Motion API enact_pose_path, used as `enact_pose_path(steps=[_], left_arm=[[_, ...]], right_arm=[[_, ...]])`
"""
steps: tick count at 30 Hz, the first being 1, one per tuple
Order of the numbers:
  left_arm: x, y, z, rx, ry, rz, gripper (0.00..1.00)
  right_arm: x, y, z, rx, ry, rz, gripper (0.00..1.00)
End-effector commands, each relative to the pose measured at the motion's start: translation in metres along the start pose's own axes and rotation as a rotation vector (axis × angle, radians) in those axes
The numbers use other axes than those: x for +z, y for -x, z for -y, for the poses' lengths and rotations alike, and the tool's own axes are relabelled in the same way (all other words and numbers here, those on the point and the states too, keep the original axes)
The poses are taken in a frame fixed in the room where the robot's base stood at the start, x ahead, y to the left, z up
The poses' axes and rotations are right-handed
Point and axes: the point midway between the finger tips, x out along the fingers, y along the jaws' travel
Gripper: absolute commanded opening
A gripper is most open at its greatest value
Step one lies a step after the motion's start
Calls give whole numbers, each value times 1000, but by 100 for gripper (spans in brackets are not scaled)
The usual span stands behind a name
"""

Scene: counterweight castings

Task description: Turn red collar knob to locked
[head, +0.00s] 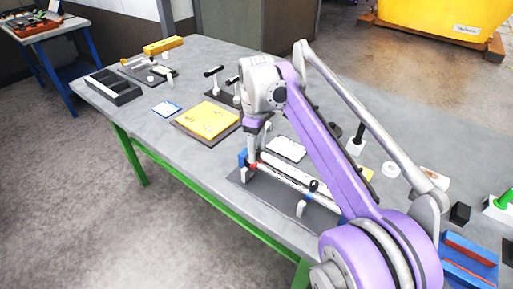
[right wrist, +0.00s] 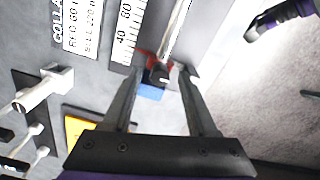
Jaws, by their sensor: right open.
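The red collar (head: 253,165) sits at the left end of a pale rod on a dark base plate (head: 320,217), beside a blue block (head: 242,159). In the right wrist view, a little red (right wrist: 149,58) shows around a dark round knob end (right wrist: 158,75), with the blue block (right wrist: 152,92) by it. My right gripper (head: 254,147) is above this end of the rod. It is open, its fingertips (right wrist: 160,70) either side of the knob end, with gaps showing. The locked mark cannot be made out. A purple and black part at the wrist view's upper right looks like my left gripper (right wrist: 268,20).
A white scale with numbers (right wrist: 128,30) and a lettered label (right wrist: 82,25) lie beside the rod. A yellow plate (head: 208,120), black-handled clamps (head: 214,72) and a black tray (head: 113,88) stand farther left on the grey bench. My right arm covers much of the bench's middle.

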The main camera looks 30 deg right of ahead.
Motion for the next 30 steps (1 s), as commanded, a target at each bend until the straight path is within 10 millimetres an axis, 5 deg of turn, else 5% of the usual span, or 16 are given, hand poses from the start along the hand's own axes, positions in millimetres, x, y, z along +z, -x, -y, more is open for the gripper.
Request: enact_pose_path(steps=[5, 15, 30], left_arm=[[0, 0, 0, 0, 0, 0, 0], [0, 0, 0, 0, 0, 0, 0], [-3, 5, 0, 0, 0, -2, 0]], right_arm=[[0, 0, 0, 0, 0, 0, 59], [0, 0, 0, 0, 0, 0, 0], [0, 2, 0, 0, -63, 0, 0]])
